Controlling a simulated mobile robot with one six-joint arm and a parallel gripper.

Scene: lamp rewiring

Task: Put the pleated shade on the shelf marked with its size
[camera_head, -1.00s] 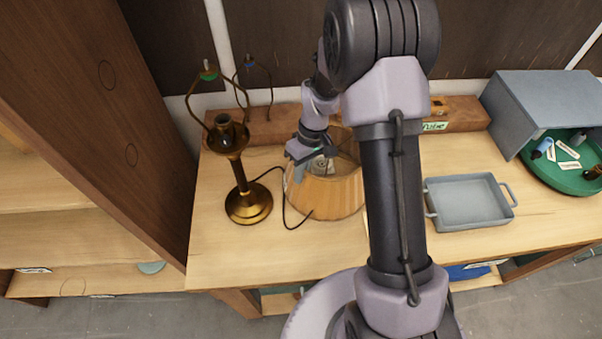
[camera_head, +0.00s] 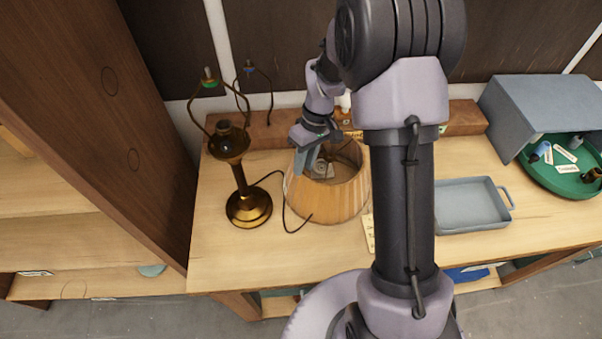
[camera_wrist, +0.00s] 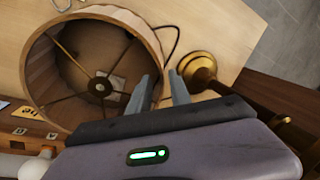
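The tan pleated shade (camera_head: 328,200) stands on the bench, its wide open rim facing up. The wrist view looks down into the shade (camera_wrist: 42,78), with its spokes and a small pale tag inside. My gripper (camera_head: 307,162) is at the shade's left rim, beside the lamp. In the wrist view the fingers of my gripper (camera_wrist: 163,82) are apart, one over the shade's inside and one outside its wall. Contact with the wall cannot be told. The wooden shelves (camera_head: 85,238) at the left carry small labels (camera_head: 35,273), too small to read.
The brass lamp (camera_head: 249,208) stands close left of the shade, its black cord (camera_head: 284,205) running beside it. A grey tray (camera_head: 470,205), a green round tray (camera_head: 567,182) and a grey box (camera_head: 545,100) are at the right. A tall dark wood panel (camera_head: 120,130) borders the shelves.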

